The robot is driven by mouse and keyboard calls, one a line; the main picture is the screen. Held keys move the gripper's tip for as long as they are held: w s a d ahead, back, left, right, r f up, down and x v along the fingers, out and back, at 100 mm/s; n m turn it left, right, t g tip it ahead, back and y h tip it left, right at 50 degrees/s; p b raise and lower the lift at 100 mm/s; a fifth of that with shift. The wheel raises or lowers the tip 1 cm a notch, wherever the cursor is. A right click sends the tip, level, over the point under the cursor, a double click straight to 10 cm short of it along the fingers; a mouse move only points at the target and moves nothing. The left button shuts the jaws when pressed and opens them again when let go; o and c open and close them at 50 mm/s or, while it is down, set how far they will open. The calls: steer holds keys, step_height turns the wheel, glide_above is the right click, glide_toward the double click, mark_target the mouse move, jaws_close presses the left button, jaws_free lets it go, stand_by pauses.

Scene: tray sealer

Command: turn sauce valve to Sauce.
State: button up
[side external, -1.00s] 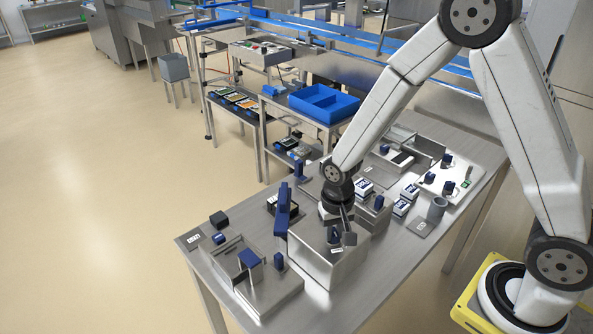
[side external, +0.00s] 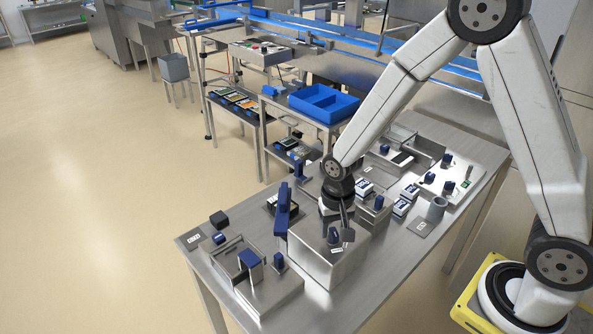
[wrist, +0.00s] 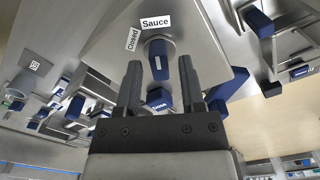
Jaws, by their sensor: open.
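The sauce valve is a blue knob (side external: 333,236) on top of a steel box (side external: 318,262) near the front of the table. In the wrist view the knob (wrist: 158,60) stands by a "Sauce" label (wrist: 156,22) and a "Closed" label (wrist: 132,39). Its long axis lies roughly in line with the "Sauce" label. My gripper (wrist: 160,64) is open, and the knob appears between its fingers in the wrist view. In the side view my gripper (side external: 345,214) is just behind the knob, apart from it. Its fingertips are small there.
A tall blue lever (side external: 283,212) stands left of the box. A steel fixture with a blue block (side external: 249,259) is at the table's front left. A blue block labelled "Dose" (wrist: 159,101) shows below the knob in the wrist view. Several blue knobs stand on the right.

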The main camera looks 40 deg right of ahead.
steer(key=shift+r, duration=2.95)
steer(key=s+d+r+n+t, duration=0.2)
steer(key=s+d+r+n, duration=0.1)
steer(key=s+n, duration=0.3)
steer(key=shift+s+d+t, duration=0.25)
steer(key=shift+s+t, duration=0.05)
steer(key=shift+s, duration=0.65)
steer(key=shift+c, duration=0.2)
